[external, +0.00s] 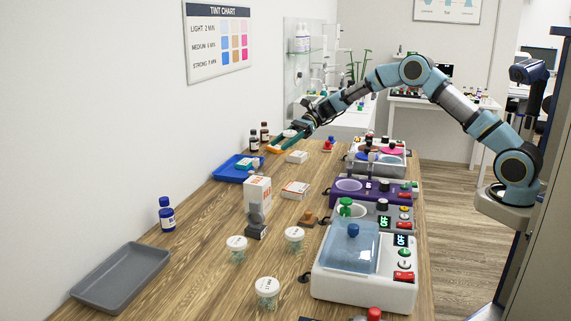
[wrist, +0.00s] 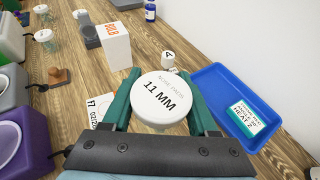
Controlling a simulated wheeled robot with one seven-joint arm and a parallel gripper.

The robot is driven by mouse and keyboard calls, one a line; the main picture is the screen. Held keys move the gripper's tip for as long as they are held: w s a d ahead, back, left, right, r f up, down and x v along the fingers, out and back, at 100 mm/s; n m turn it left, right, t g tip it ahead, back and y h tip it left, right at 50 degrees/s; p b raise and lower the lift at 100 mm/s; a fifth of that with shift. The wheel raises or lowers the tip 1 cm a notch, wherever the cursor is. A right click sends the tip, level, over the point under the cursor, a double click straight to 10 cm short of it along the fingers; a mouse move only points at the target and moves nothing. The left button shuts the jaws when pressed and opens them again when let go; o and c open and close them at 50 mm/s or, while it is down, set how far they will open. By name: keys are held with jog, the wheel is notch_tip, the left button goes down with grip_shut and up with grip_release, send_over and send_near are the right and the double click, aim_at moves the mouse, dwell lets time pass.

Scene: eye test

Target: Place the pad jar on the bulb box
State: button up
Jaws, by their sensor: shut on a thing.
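The pad jar (wrist: 163,97) has a round white lid reading "NOSE PADS 11 MM". My gripper (wrist: 160,88) is shut on it, with a green finger on each side. In the external view my gripper (external: 282,143) is above the far part of the bench, near the blue tray, and only a bit of the white jar lid shows. The bulb box (external: 257,191) is an upright white carton with orange lettering, nearer the camera than my gripper. In the wrist view the bulb box (wrist: 115,46) stands ahead and left of the jar, apart from it. Its top looks clear.
A blue tray (wrist: 219,84) with a label lies right of my gripper. Several white-lidded jars (external: 237,243) stand nearer the camera. Flat cartons (external: 296,189) lie nearby. Machines (external: 372,193) line the right edge.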

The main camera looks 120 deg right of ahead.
jog(key=w+a+r+n+y, duration=0.1)
jog(key=w+a+r, duration=0.3)
jog(key=w+a, duration=0.4)
jog(key=w+a+r+n+y, duration=0.1)
jog(key=w+a+r, duration=0.3)
jog(key=w+a, duration=0.45)
send_over(250, 184)
jog(key=shift+g+y, duration=0.3)
jog(key=shift+g, duration=0.1)
notch_tip(250, 184, down, 5)
jog(key=shift+d+f+p, duration=0.1)
jog(key=shift+f+p, duration=0.05)
jog(key=shift+p, duration=0.15)
jog(key=shift+f+p, duration=0.5)
jog(key=shift+f, duration=1.8)
jog(key=shift+f, duration=0.1)
jog(key=o, duration=1.4)
jog(key=shift+c, duration=0.2)
